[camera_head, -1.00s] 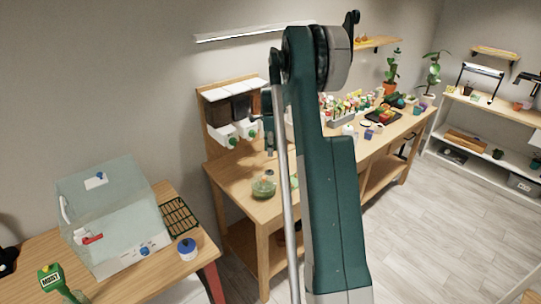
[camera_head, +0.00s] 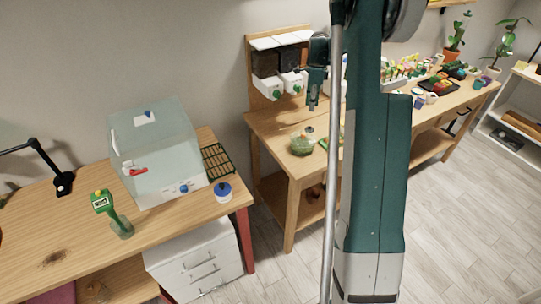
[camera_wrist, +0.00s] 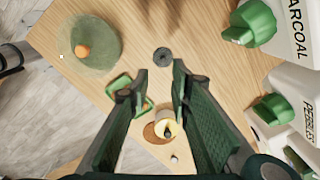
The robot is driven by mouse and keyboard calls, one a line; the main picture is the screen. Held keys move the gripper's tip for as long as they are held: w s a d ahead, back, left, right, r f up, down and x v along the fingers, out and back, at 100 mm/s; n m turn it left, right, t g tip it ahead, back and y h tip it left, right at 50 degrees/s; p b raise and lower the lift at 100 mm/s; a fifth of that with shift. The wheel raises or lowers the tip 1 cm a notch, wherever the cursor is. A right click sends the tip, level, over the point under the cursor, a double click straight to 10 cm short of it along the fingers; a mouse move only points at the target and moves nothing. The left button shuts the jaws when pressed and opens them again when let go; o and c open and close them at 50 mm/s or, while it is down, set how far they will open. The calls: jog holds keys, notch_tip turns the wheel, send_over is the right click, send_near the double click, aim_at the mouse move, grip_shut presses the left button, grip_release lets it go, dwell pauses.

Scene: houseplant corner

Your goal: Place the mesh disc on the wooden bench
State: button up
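A small dark grey round disc (camera_wrist: 162,54), which looks like the mesh disc, lies flat on the light wooden bench (camera_wrist: 115,22) in the wrist view. The bench also shows in the head view (camera_head: 272,128). My gripper (camera_head: 313,106) is above this bench, pointing down. In the wrist view my gripper (camera_wrist: 160,72) has its two fingers apart with nothing held between them. The disc shows just beyond the fingertips, roughly centred between them. I cannot make out the disc in the head view.
A round glass terrarium (camera_wrist: 88,42) stands near the disc. Charcoal and pebble dispensers (camera_wrist: 285,110) line the bench's back. A green-rimmed tray (camera_wrist: 120,84) and a small white pot (camera_wrist: 160,120) are nearby. Another table (camera_head: 75,225) holds a clear cabinet (camera_head: 155,150).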

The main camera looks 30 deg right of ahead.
jog(key=s+a+r+n+t, duration=0.1)
jog(key=s+a+r+n, duration=0.35)
jog(key=a+r, duration=0.4)
jog(key=s+a+r+n+t, duration=0.1)
jog(key=s+a+r+n, duration=0.4)
jog(key=a, duration=0.6)
jog(key=s+a+r+n+t, duration=0.1)
jog(key=s+a+r+n, duration=0.2)
jog(key=s+a+r, duration=0.55)
jog(key=s+a+f+n+t, duration=0.2)
jog(key=s+a+n, duration=0.4)
jog(key=s+a, duration=0.4)
jog(key=s+a+f+n+t, duration=0.2)
jog(key=s+a+f+n, duration=0.1)
jog(key=s+a+n, duration=0.4)
jog(key=s+a, duration=0.3)
jog(key=s, duration=0.2)
jog(key=shift+s+a, duration=0.2)
jog(key=shift+s, duration=0.05)
dwell(1.5)
